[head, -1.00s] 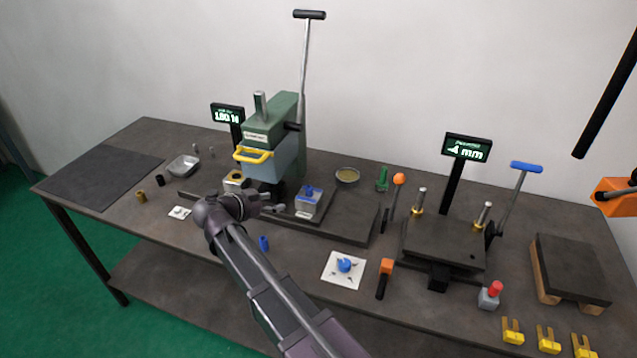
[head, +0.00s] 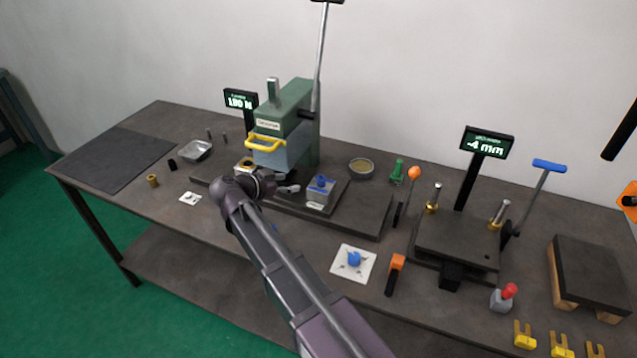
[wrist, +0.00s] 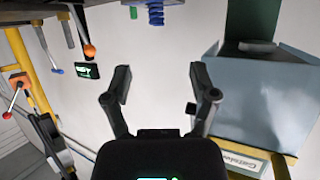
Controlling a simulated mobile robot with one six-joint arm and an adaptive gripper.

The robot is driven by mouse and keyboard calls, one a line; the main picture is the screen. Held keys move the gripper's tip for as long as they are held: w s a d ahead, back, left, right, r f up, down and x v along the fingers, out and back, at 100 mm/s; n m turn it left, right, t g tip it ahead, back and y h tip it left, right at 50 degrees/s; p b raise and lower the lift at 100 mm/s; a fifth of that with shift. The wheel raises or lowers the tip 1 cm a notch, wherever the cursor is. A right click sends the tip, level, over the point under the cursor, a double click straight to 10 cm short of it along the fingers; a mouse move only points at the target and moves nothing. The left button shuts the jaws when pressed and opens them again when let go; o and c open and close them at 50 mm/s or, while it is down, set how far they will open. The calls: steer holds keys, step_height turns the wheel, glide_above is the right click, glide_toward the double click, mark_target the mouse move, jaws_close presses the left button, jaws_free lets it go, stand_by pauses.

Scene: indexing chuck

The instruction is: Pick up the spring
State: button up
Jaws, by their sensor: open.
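The blue coiled spring (wrist: 155,12) shows at the top edge of the wrist view, partly cut off. It appears to be the small blue part (head: 320,182) on top of the grey block (head: 320,197) beside the press in the head view. My gripper (head: 281,195) is left of that block, in front of the press. In the wrist view my gripper (wrist: 162,82) has its two fingers spread with nothing between them. The spring is beyond the fingertips, apart from them. The wrist picture looks upside down.
The green press (head: 287,110) with a yellow handle (head: 265,143) stands close behind my gripper. Its blue-grey ram (wrist: 262,95) fills the wrist view's right. A white card (head: 366,270) with a blue part, an orange-handled tool (head: 395,273) and a lever press (head: 455,240) lie rightward.

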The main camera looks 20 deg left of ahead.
mark_target(321, 177)
steer(key=b+x, duration=0.2)
steer(key=x, duration=0.5)
steer(key=shift+w+d+f+b, duration=0.15)
steer(key=shift+w+d+b, duration=0.1)
steer(key=shift+w+b, duration=0.05)
steer(key=shift+f+b+x, duration=0.25)
steer(key=shift+b+x, duration=0.65)
steer(key=shift+x, duration=1)
steer(key=shift+w+d+f, duration=0.15)
steer(key=shift+w+d, duration=0.25)
jaws_close()
